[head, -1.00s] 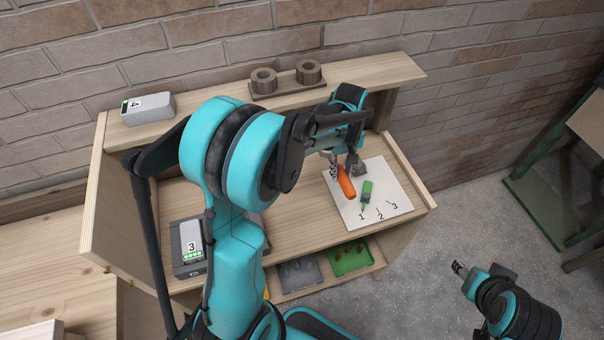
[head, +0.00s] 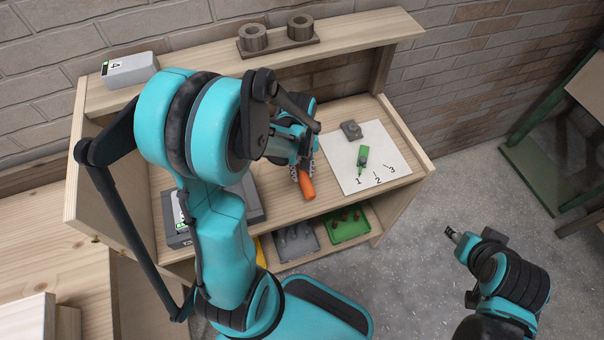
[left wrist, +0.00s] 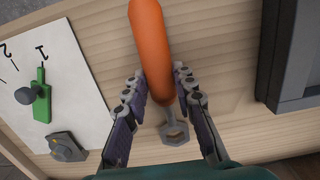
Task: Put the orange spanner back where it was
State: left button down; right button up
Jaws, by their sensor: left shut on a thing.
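The orange spanner (head: 306,184) is in my left gripper (head: 301,170), over the wooden shelf just left of the white numbered sheet (head: 398,166). I cannot tell whether the spanner touches the shelf. My right gripper (head: 452,235) is at the lower right, over the floor, apart from the shelf unit; its jaws are too small to read.
On the sheet are a green tool (head: 363,155) and a small grey block (head: 351,130). A grey charger (head: 246,202) stands left on the shelf (head: 285,207). Below are a green bin (head: 349,224) and a grey bin (head: 296,243). A holder with two rings (head: 277,37) is on the top ledge.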

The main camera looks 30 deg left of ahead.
pick_arm(q)
jog(key=shift+f, duration=0.5)
jog(key=shift+f, duration=0.15)
jog(key=c, duration=1.2)
grip_release()
